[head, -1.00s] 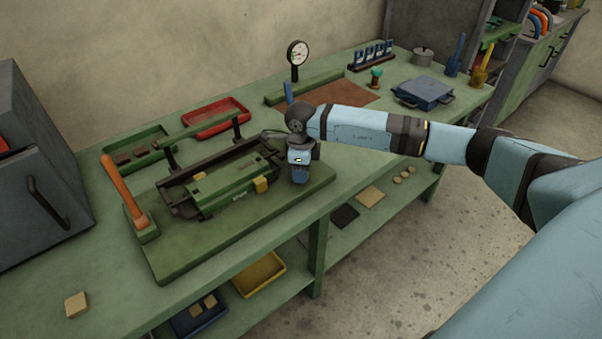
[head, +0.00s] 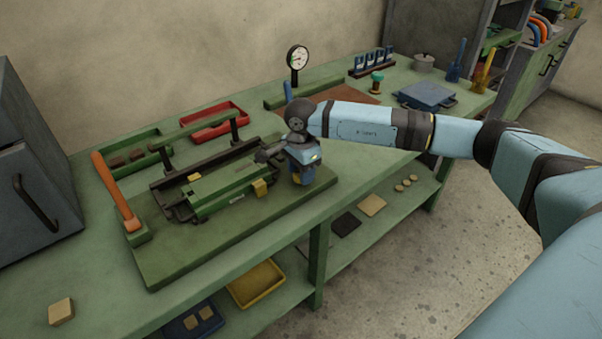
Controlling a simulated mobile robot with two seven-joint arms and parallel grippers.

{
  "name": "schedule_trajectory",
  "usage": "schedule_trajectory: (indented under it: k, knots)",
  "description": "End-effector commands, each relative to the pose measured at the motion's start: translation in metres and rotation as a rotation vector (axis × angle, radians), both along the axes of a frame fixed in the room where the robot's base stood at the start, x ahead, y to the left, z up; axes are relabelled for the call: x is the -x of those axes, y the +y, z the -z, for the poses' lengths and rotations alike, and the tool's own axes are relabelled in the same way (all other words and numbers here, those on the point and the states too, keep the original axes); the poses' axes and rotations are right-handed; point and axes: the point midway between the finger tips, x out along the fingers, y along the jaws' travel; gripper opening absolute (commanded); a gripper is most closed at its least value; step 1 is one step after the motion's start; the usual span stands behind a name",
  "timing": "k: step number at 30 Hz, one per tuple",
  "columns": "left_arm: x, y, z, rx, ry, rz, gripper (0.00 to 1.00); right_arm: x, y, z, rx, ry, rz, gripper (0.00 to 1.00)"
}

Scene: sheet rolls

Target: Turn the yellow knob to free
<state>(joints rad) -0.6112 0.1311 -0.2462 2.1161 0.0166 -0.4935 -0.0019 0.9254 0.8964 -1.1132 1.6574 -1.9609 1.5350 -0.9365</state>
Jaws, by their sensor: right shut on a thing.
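The sheet roll machine (head: 225,190) stands on a green base plate on the bench, with dark rollers and a green front part. My right gripper (head: 301,179) points down at the machine's right end. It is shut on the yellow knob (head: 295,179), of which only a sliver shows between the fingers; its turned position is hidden. A separate yellow block (head: 260,188) sits on the machine's front, just left of the gripper. My left gripper is not in view.
An orange-handled lever (head: 117,192) rises at the machine's left. A red tray (head: 214,122) and a green tray (head: 130,152) lie behind it. A dial gauge (head: 297,58) stands at the back. A blue box (head: 426,96) is to the right. The bench front left is mostly clear.

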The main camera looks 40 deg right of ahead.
Motion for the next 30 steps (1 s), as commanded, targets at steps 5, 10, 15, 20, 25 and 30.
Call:
schedule_trajectory:
  k: [5,10,15,20,25,30]
  knots:
    - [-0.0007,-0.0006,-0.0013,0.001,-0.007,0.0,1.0,-0.0004,0.0,-0.0005,-0.001,-0.002,-0.039,0.2]
    - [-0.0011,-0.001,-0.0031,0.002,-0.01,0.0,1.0,-0.0004,0.0,-0.0009,0.0,-0.002,-0.053,0.2]
    - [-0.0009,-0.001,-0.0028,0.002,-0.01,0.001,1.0,-0.0004,0.0,-0.001,0.0,-0.001,-0.053,0.2]
    - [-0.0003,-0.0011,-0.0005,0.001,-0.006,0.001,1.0,-0.0004,0.0,-0.001,0.0,-0.002,-0.053,0.46]
    - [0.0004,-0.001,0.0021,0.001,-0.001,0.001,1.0,-0.0003,0.0,-0.0008,0.0,-0.001,-0.052,0.7]
    - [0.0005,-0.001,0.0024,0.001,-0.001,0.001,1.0,-0.0002,0.0,-0.0005,0.0,0.0,-0.052,0.7]
